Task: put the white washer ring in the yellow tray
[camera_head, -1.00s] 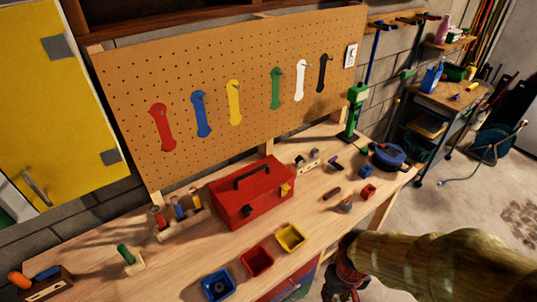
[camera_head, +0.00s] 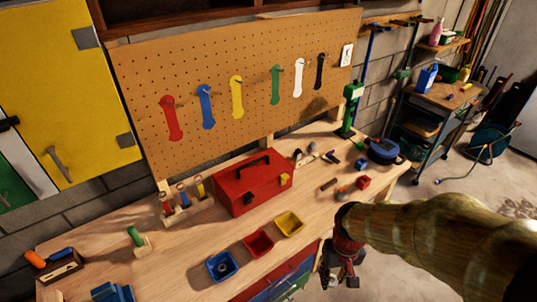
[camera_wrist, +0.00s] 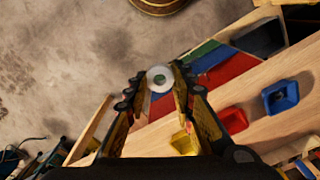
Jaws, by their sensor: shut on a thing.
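The white washer ring (camera_wrist: 160,78) is between the fingertips of my gripper (camera_wrist: 158,84) in the wrist view, and the gripper is shut on it. In the head view my gripper (camera_head: 340,270) hangs off the front edge of the workbench, and the ring cannot be made out there. The yellow tray (camera_head: 290,224) sits on the bench near that edge, to the left of and behind my gripper. It also shows in the wrist view (camera_wrist: 184,142), partly hidden by a finger. I see nothing in the tray.
A red tray (camera_head: 258,243) and a blue tray (camera_head: 221,266) with a dark item stand left of the yellow one. A red toolbox (camera_head: 252,186) is behind them. Small blocks and tools lie on the right of the bench (camera_head: 227,234). Coloured drawers (camera_head: 277,281) are below its front.

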